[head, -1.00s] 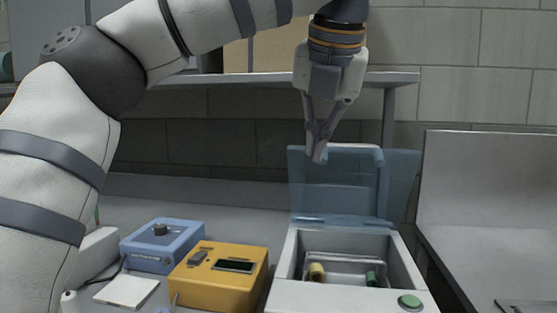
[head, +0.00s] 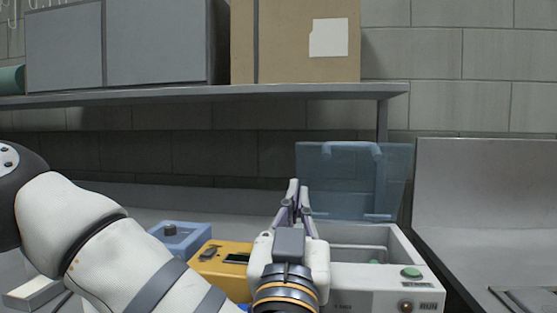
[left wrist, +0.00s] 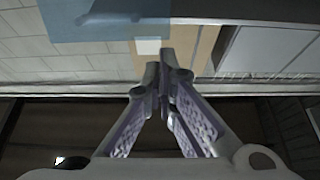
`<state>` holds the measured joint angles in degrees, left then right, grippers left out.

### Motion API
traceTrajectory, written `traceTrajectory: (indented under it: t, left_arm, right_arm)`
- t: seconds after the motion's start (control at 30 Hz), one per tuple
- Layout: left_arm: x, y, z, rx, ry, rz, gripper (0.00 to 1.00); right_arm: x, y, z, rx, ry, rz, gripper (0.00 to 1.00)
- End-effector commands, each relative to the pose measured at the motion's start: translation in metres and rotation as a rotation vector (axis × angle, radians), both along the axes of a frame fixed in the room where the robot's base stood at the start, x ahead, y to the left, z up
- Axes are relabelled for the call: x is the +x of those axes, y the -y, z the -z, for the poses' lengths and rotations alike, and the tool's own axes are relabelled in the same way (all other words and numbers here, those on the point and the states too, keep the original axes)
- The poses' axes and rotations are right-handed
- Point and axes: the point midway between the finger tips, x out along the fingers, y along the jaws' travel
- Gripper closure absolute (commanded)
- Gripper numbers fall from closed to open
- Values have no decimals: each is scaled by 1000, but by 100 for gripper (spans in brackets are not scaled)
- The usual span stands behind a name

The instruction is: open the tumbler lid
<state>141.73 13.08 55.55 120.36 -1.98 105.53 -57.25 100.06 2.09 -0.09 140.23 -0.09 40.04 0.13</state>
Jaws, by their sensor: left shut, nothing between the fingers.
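The tumbler is a white box (head: 424,285) with a green button and an open top. Its translucent blue lid (head: 335,180) stands up at the back edge, swung open, with a handle bar near its upper edge. My left gripper (head: 293,185) is shut and empty, in front of the box's left side, with its fingers pointing up and away. In the left wrist view the closed fingertips (left wrist: 163,72) show, and part of the blue lid (left wrist: 105,20) is at the upper left. My right gripper is not in view.
A yellow device (head: 210,260) and a blue device (head: 180,238) stand left of the tumbler. A shelf (head: 200,93) above carries grey cabinets (head: 120,45) and a cardboard box (head: 290,40). A metal surface (head: 490,200) lies to the right.

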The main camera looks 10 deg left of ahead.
Motion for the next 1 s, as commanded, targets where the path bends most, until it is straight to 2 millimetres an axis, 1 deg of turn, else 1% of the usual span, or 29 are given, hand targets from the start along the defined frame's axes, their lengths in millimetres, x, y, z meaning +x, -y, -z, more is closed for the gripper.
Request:
traceTrajectory:
  t: [0.03,0.3,0.5,0.6,0.7,1.0]
  left_arm:
    - [9,-2,-7,-4,4,-5,100]
    - [64,-2,-32,-4,2,-7,100]
    - [95,-2,-47,-5,1,-6,100]
    - [104,-1,-51,-4,1,-4,100]
    - [109,-2,-54,-4,1,-4,100]
    - [109,-1,-54,-4,1,-3,100]
  right_arm:
    - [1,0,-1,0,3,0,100]
    - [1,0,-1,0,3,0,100]
    - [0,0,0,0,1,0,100]
    - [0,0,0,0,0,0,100]
    - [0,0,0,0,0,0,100]
    - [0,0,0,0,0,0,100]
